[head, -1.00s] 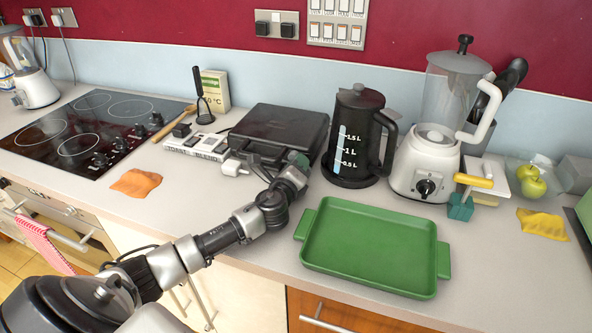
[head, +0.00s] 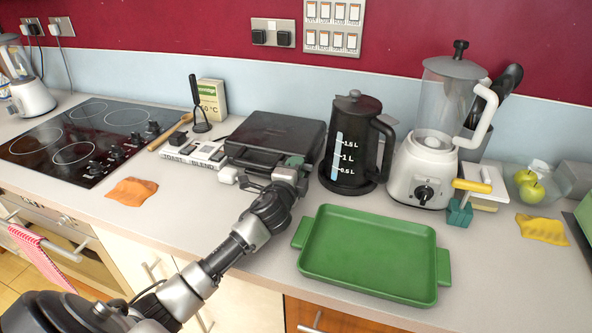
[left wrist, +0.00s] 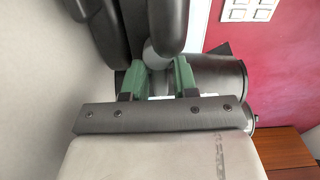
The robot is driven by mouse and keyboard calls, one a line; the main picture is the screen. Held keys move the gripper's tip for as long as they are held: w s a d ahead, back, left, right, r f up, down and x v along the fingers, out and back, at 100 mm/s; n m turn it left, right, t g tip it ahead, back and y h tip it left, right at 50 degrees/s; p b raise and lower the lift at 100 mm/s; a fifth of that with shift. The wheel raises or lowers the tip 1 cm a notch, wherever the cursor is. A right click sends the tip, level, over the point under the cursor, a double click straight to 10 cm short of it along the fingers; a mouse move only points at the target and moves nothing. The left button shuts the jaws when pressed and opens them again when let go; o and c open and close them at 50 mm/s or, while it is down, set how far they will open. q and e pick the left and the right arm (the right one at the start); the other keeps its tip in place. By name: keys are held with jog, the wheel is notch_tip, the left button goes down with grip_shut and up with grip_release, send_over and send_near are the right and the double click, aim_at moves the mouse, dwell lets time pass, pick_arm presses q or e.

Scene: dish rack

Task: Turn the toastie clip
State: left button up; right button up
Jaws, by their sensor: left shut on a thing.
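The toastie maker (head: 275,133) is a black, closed box at the back of the counter, with its handle side facing the front. My left gripper (head: 294,163) is at its front right edge. In the left wrist view the two green fingertips (left wrist: 158,80) stand apart, shut on a small part at the toastie maker's front, which I take to be the clip. The clip itself is mostly hidden by the fingers and my wrist, so its angle cannot be told. My right gripper is in neither view.
A black kettle (head: 350,150) stands close to the right of the toastie maker. A green tray (head: 370,285) lies in front on the right. A toast-and-blend switch block (head: 195,155) is to the left. An orange cloth (head: 132,191) lies on the otherwise clear front left counter.

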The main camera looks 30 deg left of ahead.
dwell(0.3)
pick_arm(q)
jog(key=o, duration=0.7)
jog(key=shift+o, duration=0.2)
jog(key=b+v, duration=0.1)
jog(key=v, duration=1)
jog(key=shift+a, duration=0.1)
